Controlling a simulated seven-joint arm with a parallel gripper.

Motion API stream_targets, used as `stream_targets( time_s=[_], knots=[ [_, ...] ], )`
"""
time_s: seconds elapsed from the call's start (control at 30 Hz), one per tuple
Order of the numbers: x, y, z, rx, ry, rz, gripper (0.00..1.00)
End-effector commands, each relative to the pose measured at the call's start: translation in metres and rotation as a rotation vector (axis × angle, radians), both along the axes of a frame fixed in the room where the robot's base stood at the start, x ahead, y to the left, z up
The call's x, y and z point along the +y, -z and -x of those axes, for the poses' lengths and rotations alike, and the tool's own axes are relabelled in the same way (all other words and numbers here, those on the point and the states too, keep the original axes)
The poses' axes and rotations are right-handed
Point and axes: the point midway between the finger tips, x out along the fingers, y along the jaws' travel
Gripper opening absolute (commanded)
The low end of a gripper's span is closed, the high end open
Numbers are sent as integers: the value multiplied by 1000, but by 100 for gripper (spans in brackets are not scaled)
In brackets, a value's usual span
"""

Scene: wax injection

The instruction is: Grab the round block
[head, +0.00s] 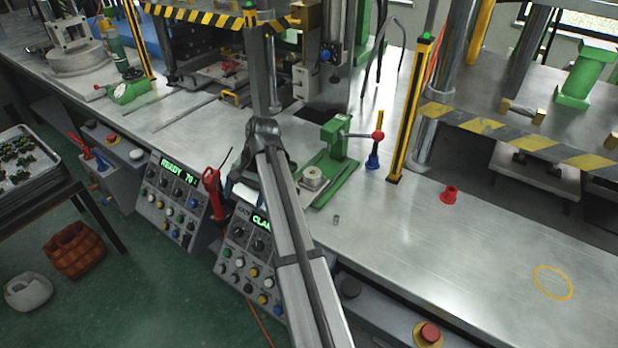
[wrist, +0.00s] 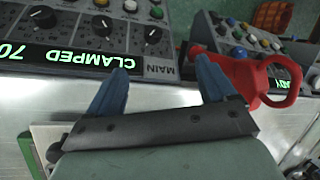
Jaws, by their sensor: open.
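A pale round block (head: 312,176) sits on a square plate at the foot of a green toggle clamp (head: 338,142), in the middle of the head view. It does not show clearly in the wrist view. My gripper (wrist: 161,70) has two blue fingers spread apart with nothing between them. It is in front of the control panel (wrist: 60,35) with the green CLAMPED display, near the bench's front edge. In the head view my own arm hides most of the gripper, left of the round block and apart from it.
A small grey cylinder (head: 336,219) and a red cup-like piece (head: 449,195) are on the bench. A yellow-black post (head: 408,115) rises right of the clamp. The bench's right front is clear.

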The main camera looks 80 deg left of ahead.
Motion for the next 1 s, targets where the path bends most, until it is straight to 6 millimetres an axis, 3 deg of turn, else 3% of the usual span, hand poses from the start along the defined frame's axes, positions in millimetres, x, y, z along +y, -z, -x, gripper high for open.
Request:
stream_targets(
  time_s=[0.03, 0.1, 0.3, 0.4, 0.5, 0.67, 1.0],
  knots=[
    [16, -22, -27, -39, -28, -30, 84],
    [28, -48, -62, -97, -72, -61, 84],
    [48, -115, -150, -248, -164, -105, 84],
    [51, -138, -179, -298, -188, -110, 84],
    [52, -150, -195, -327, -203, -111, 84],
    [51, -150, -202, -341, -210, -110, 84],
    [49, -100, -201, -339, -209, -108, 84]
  ],
)
